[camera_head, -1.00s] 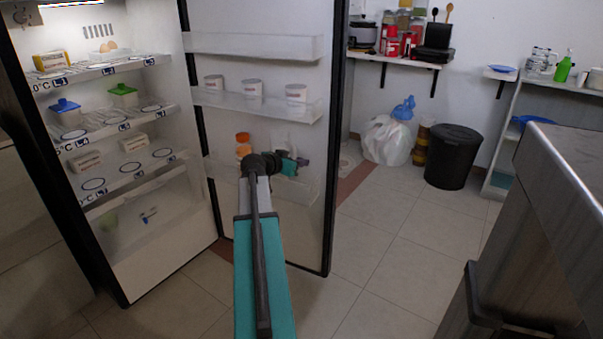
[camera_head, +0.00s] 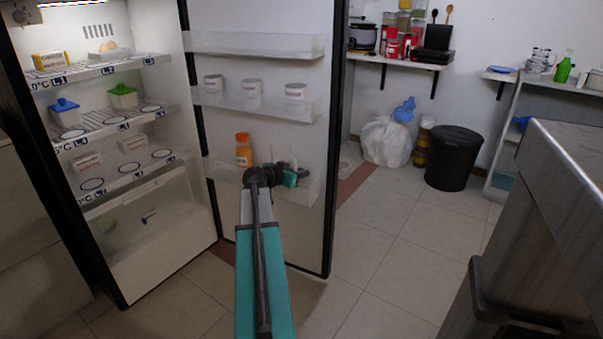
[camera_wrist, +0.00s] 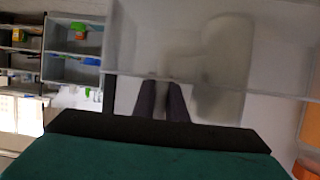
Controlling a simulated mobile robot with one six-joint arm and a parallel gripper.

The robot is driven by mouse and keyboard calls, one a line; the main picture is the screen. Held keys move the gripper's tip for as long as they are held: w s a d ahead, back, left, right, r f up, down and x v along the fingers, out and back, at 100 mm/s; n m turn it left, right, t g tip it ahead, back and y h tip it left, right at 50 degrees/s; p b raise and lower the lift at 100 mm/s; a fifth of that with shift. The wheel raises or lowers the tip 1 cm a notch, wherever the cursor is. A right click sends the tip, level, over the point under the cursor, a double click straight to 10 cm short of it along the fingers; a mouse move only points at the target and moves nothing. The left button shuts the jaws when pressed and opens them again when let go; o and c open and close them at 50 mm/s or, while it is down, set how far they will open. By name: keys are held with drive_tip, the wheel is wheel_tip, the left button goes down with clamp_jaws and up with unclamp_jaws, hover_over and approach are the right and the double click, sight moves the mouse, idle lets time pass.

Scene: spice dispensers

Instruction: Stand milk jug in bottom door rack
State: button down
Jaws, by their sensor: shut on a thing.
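The milk jug (camera_head: 284,153) is a pale, whitish jug at the bottom door rack (camera_head: 312,185) of the open fridge, right of an orange bottle. My gripper (camera_head: 291,174) is at its lower front in the head view and hides part of it. In the wrist view the dark fingers (camera_wrist: 162,103) are close together, with a pale strip of the jug between them. The jug's blurred pale body (camera_wrist: 222,62) shows beside them through the translucent rack wall. My gripper is shut on the jug. I cannot tell whether its base touches the rack floor.
The orange bottle (camera_head: 243,149) stands in the same rack, left of the jug. White tins (camera_head: 251,88) stand in the rack above. The fridge shelves (camera_head: 110,125) are at left. Open tiled floor (camera_head: 390,220) lies right of the door, with a black bin (camera_head: 452,158) beyond.

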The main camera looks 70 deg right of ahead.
drive_tip(key=c, duration=1.8)
unclamp_jaws()
drive_tip(key=shift+a+r, duration=0.1)
drive_tip(key=p+v, duration=0.2)
drive_tip(key=v, duration=0.9)
drive_tip(key=shift+a, duration=0.4)
drive_tip(key=shift+w+r, duration=0.1)
drive_tip(key=shift+w, duration=0.1)
